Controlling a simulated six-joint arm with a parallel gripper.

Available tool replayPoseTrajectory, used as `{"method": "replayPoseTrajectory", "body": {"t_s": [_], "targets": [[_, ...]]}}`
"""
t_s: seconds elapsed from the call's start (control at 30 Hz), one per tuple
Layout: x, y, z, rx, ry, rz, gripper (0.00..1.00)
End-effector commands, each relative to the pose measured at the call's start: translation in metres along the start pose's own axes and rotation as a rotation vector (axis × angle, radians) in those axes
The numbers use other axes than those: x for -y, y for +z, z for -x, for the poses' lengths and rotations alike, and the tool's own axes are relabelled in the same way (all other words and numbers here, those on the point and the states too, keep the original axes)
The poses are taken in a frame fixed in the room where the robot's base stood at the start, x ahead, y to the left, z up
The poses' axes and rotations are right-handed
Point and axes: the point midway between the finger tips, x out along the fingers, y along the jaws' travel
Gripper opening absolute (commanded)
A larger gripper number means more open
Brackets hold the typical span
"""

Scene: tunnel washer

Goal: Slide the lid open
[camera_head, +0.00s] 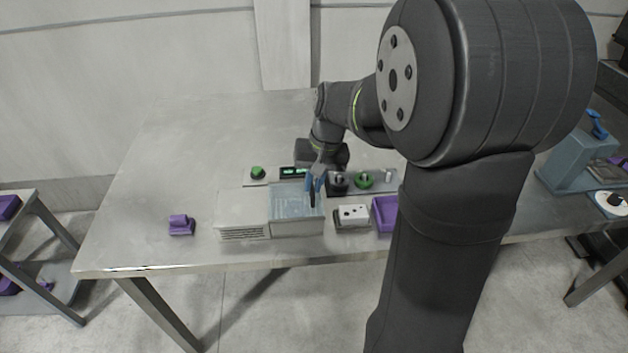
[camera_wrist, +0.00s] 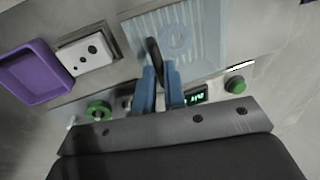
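The washer is a low box with a pale beige vented housing (camera_head: 243,213) on its left. A translucent bluish lid (camera_head: 290,200) covers its right part in the head view. The lid also shows at the top of the wrist view (camera_wrist: 200,45), with a round shape faintly visible through it. A dark upright handle (camera_wrist: 152,48) stands at the lid's edge. My gripper (camera_head: 315,184) has blue fingers and is at the lid's right side. In the wrist view my gripper (camera_wrist: 159,72) has its fingers close together on both sides of the handle, apparently closed on it.
Behind the box are a green button (camera_head: 257,172), a lit display (camera_head: 294,171) and a green knob (camera_head: 364,181). A white block with dark holes (camera_head: 352,215) and a purple tray (camera_head: 385,213) stand to the right. A purple piece (camera_head: 181,225) lies left.

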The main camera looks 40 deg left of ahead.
Motion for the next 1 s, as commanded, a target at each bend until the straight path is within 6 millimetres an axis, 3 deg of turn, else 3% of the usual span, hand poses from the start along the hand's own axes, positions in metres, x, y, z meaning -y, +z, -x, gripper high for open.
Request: {"method": "replayPoseTrajectory", "body": {"t_s": [0.27,0.7,0.83,1.0], "targets": [[0.010,0.000,-0.002,0.000,0.000,0.003,0.00],[0.102,0.000,-0.020,-0.001,-0.001,0.006,0.00],[0.120,0.000,-0.023,-0.002,-0.001,0.003,0.00],[0.127,0.000,-0.024,-0.003,-0.003,0.000,0.00]]}}
